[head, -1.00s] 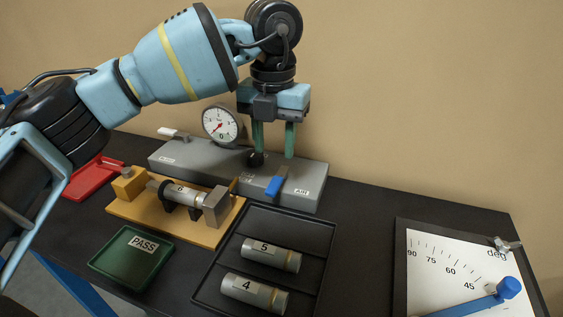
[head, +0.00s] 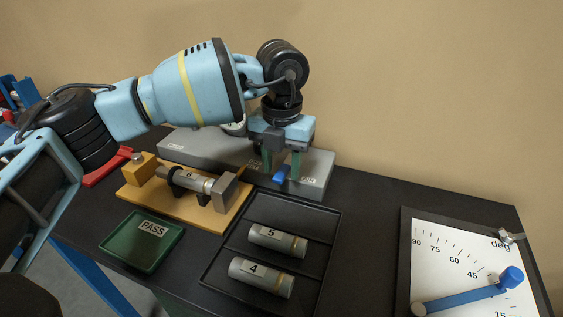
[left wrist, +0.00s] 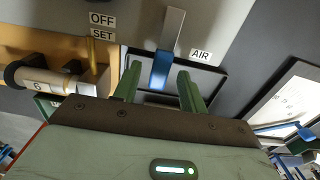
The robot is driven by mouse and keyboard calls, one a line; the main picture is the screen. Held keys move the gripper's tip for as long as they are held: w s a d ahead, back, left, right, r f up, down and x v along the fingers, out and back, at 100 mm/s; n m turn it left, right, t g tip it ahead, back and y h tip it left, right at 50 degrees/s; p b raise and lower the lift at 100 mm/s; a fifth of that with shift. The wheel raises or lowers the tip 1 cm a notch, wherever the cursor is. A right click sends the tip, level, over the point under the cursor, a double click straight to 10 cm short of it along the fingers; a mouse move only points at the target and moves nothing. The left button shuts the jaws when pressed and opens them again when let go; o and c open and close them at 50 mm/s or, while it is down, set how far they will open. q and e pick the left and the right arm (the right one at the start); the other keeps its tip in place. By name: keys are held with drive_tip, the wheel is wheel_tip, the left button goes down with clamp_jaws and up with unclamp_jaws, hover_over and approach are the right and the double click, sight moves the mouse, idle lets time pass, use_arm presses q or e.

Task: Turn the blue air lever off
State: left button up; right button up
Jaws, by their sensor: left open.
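The blue air lever (head: 280,176) is on the front right of the grey test block (head: 318,188), by the AIR label. In the left wrist view, the lever's blue handle (left wrist: 161,68) sits at the end of a grey arm and points toward my gripper. My left gripper (head: 282,170) is open above the lever, pointing down. Its two green fingers (left wrist: 158,78) appear on either side of the handle in the left wrist view. I cannot tell whether either finger touches it. My right gripper is not in view.
A tan fixture (head: 150,200) holding cylinder 6 (head: 188,177) stands left of the lever. In front are a black tray (head: 232,262) with cylinders 5 and 4, and a green PASS tray (head: 120,250). An angle board (head: 430,240) lies right. The dial gauge is mostly hidden behind my arm.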

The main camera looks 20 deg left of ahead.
use_arm(q)
clamp_jaws()
idle(0.4)
